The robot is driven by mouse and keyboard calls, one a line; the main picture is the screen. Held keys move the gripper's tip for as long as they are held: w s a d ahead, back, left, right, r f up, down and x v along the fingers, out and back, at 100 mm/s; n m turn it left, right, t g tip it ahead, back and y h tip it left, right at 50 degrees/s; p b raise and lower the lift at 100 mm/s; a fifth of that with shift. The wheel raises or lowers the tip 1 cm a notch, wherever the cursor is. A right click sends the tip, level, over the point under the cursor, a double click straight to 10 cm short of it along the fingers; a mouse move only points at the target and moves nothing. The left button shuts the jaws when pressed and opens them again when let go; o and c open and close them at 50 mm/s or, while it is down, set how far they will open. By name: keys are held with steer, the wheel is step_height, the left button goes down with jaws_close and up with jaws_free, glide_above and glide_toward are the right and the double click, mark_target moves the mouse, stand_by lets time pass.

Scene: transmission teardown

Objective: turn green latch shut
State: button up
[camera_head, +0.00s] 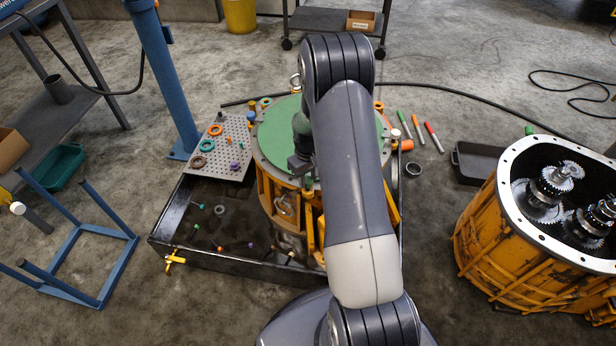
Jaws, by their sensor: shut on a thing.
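The yellow transmission housing (272,200) stands in the black drip tray with a round green cover (275,140) on top. My gripper (301,170) points down at the front rim of this cover, largely hidden by my own arm. A small green piece, which looks like the green latch (308,183), shows right below the jaws. The jaws are shut on it as far as I can see. The latch's angle is too small and too covered to tell. The right part of the cover is behind my arm.
The black drip tray (168,226) holds small loose parts. A perforated plate (226,135) with coloured rings lies on its back left. Coloured markers (417,129) lie at right, near an open yellow gearbox (515,245). A blue stand frame (82,228) is at left.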

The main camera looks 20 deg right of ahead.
mark_target(308, 180)
steer(key=o, duration=1)
steer(key=shift+c, duration=0.2)
steer(key=shift+r, duration=0.15)
step_height(308, 180, up, 11)
steer(key=p, duration=0.2)
steer(key=shift+f, duration=0.2)
step_height(308, 180, down, 11)
steer(key=shift+r+b, duration=0.1)
steer(key=shift+b, duration=0.9)
